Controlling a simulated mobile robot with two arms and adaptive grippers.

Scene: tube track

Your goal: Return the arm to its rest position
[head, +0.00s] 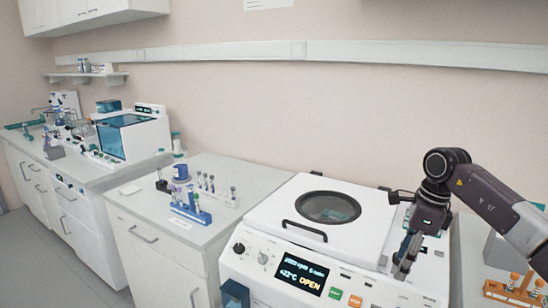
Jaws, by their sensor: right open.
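My right arm (497,207) comes in from the right edge. Its gripper (403,262) points down over the right side of the white centrifuge (262,262) and is open, with nothing seen between its fingers. I cannot tell whether it touches the machine. The centrifuge lid (283,207) has a round dark window and a black front handle and looks lowered. The display (302,275) reads OPEN. My left gripper is not in view.
A blue tube rack (190,214) and a white rack (218,198) with several tubes stand on the counter left of the centrifuge. An orange rack (514,292) sits at the lower right. Another bench with a teal-windowed device (127,137) is at far left.

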